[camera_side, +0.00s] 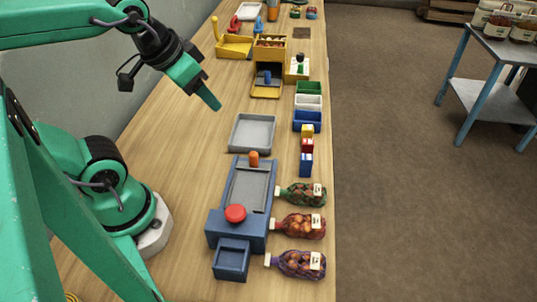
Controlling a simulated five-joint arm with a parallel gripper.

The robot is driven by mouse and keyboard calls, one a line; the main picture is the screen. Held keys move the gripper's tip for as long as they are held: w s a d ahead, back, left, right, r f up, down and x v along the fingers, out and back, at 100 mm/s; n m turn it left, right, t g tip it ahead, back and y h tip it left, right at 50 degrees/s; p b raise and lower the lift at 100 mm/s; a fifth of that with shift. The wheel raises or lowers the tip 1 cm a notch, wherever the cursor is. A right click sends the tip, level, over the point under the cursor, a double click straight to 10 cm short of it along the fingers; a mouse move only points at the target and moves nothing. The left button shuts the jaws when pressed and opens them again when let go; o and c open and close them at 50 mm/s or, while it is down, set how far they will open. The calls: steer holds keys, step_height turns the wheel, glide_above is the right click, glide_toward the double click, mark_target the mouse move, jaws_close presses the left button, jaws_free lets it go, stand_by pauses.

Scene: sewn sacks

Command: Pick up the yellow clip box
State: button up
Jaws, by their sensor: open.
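The yellow clip box (307,131) is a small box near the right edge of the wooden bench. It stands at the far end of a short row, with a red box (307,145) and a blue box (306,164) on its near side. My gripper (211,100) is open and empty, high over the left part of the bench. It is apart from the yellow box, up and to the left of it in the picture. The fingers overlap from this angle, so the gap between them is hard to see.
Green, white and blue bins (308,113) stand just beyond the boxes. A grey tray (238,146) and a blue machine with a red button (235,213) lie to the left. Several filled net sacks (303,225) lie nearer. Bare bench lies below my gripper.

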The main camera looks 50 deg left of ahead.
steer(key=shift+w, duration=0.1)
steer(key=m+g, duration=0.6)
steer(key=m, duration=0.2)
glide_above(308, 127)
steer(key=f, duration=1.4)
steer(key=shift+s+f, duration=0.2)
steer(key=shift+f, duration=0.2)
steer(key=shift+w+f, duration=0.2)
steer(key=shift+f, duration=0.1)
steer(key=shift+f, duration=0.1)
steer(key=shift+f, duration=1.2)
steer(key=shift+f, duration=0.1)
